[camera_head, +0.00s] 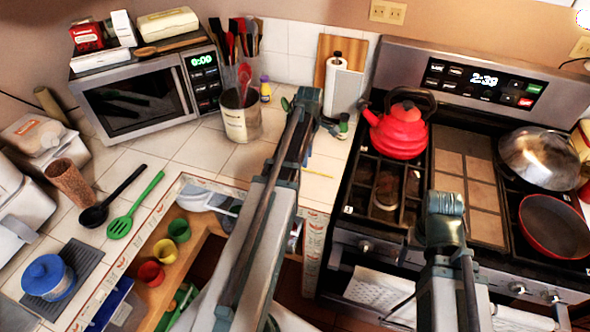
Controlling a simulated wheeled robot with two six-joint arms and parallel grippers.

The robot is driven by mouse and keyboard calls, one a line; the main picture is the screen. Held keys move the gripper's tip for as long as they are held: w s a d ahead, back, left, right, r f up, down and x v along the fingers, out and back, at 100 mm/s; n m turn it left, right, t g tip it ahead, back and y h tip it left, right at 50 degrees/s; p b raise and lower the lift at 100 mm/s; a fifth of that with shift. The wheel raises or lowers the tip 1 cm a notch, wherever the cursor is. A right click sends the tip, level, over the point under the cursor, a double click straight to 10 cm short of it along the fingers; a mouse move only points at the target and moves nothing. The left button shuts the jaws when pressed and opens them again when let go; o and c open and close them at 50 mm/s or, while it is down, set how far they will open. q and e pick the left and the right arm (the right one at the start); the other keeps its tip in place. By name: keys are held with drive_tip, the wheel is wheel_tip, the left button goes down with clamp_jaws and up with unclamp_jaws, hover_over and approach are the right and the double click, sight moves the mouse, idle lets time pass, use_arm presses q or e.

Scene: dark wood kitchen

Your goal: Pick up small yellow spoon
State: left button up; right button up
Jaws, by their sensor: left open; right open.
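A thin yellow utensil, which looks like the small yellow spoon (318,172), lies on the white tiled counter to the right of my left arm. Its bowl end cannot be made out. My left gripper (308,103) is open above the back of the counter, farther back than the yellow utensil and apart from it. The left arm crosses the counter and hides part of it. My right gripper (445,212) is open in front of the stove, well to the right of the utensil. I see nothing held in either gripper.
A utensil crock (240,118) and a microwave (140,92) stand left of my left gripper. A paper towel roll (346,88) stands behind right. A red kettle (398,132) and red pan (553,228) sit on the stove. Below the counter, an open drawer (205,226) holds coloured cups.

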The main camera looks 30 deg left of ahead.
sight(307, 170)
use_arm(q)
drive_tip(key=shift+s+a+f+b, duration=0.1)
drive_tip(key=shift+s+f+b, duration=0.05)
drive_tip(key=shift+f+b, duration=0.75)
drive_tip(key=shift+s+f+b, duration=0.1)
drive_tip(key=shift+f+b, duration=0.6)
drive_tip(key=shift+f, duration=0.4)
drive_tip(key=shift+f, duration=0.2)
clamp_jaws()
